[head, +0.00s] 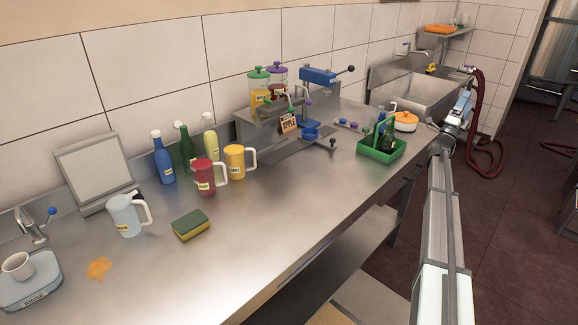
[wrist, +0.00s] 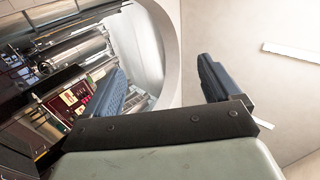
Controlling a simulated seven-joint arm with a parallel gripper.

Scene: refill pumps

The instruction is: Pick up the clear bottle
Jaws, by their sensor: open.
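My gripper (wrist: 162,85) is open in the wrist view, with two blue-grey fingers apart and nothing between them. I cannot clearly pick out a clear bottle. A green crate (head: 368,154) stands at the counter's right edge with several bottles in it, among them a dark green one (head: 387,142); they overlap and may hide others. A pale yellow bottle (head: 210,138) stands by the wall, next to a green bottle (head: 186,148) and a blue one (head: 163,162).
Red (head: 204,178), yellow (head: 236,163) and pale (head: 126,217) pitchers stand on the counter (head: 270,210). A sponge (head: 190,224) and an orange spill (head: 98,268) lie near the front. A pump stand (head: 262,127) is at the back. The front middle is clear.

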